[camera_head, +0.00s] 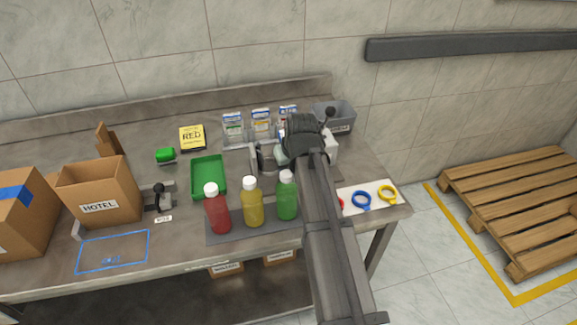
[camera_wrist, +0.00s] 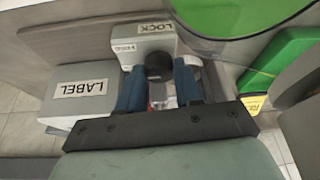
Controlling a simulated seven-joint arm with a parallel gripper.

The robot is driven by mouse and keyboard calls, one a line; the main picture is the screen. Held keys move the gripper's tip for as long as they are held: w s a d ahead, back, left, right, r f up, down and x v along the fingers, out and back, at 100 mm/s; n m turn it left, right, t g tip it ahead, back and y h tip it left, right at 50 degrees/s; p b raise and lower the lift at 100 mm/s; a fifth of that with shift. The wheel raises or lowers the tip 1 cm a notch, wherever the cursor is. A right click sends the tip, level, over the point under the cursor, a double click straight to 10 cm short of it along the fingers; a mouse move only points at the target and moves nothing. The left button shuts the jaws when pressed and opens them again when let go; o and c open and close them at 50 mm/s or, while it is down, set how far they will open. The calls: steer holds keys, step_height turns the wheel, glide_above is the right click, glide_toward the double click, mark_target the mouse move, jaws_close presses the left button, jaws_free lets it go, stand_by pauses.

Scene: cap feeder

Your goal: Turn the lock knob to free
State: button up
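The lock knob (camera_wrist: 158,67) is a black round knob on a grey housing (camera_wrist: 145,38) marked LOCK, upside down in the wrist view. My gripper (camera_wrist: 160,78) has its two blue fingers on either side of the knob, with their tips level with it. The gap is about as wide as the knob; I cannot tell whether the fingers press on it. In the head view my arm covers most of the grey machine (camera_head: 266,158), and the knob and fingertips are hidden.
A grey box marked LABEL (camera_wrist: 83,93) stands beside the lock housing. A large green disc (camera_wrist: 235,12) and a green tray (camera_wrist: 275,62) are on the other side. Red, yellow and green bottles (camera_head: 252,203) stand near the arm. A grey bin (camera_head: 340,117) is behind it.

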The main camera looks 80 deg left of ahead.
steer(key=o, duration=0.4)
steer(key=shift+r, duration=0.1)
steer(key=v, duration=1.3)
steer(key=shift+r, duration=0.35)
steer(key=shift+d, duration=0.1)
